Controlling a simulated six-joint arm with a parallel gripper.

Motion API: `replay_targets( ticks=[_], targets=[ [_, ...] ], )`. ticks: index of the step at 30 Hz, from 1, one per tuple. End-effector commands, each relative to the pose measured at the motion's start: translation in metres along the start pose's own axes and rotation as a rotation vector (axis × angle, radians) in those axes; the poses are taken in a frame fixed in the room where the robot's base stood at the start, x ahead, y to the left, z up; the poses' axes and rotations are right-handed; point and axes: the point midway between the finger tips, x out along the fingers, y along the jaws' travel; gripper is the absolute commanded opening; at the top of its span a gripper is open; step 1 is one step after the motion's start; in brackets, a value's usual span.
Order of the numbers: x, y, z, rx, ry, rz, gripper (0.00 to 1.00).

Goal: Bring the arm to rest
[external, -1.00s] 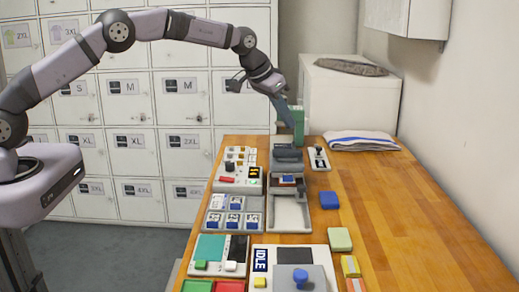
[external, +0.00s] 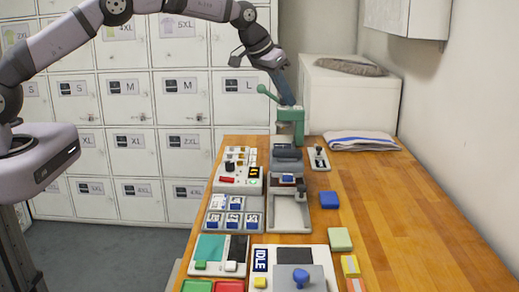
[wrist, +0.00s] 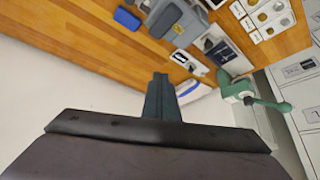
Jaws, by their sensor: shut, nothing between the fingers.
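My gripper (external: 287,98) is shut and empty. In the external view it is above the far end of the wooden table, in front of part of a green lever press (external: 291,122). In the wrist view my gripper (wrist: 162,85) points toward the table, its fingers together. The green press (wrist: 238,88) is to its right there, apart from the fingers. Whether they touch in the external view I cannot tell.
The wooden table (external: 400,215) holds a grey machine with a tray (external: 290,212), a control panel (external: 238,180), a blue block (external: 329,200) and a folded cloth (external: 360,140). A white cabinet (external: 350,105) stands behind. Lockers (external: 130,110) line the back wall. The table's right side is mostly clear.

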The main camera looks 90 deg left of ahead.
Motion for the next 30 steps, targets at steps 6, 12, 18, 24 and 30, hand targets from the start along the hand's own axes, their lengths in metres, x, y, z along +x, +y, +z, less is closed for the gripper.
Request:
replay_targets(
  ticks=[6, 12, 18, 24, 30],
  targets=[
    [-0.005, 0.0, -0.003, 0.0, 0.0, 0.0, 0.0],
    [-0.005, 0.0, -0.003, 0.0, 0.0, 0.0, 0.0],
    [-0.005, 0.0, -0.003, -0.003, 0.0, 0.0, 0.0],
    [0.014, 0.0, 0.028, -0.033, -0.06, -0.003, 0.0],
    [0.048, 0.002, 0.131, -0.048, -0.267, -0.004, 0.0]
  ],
)
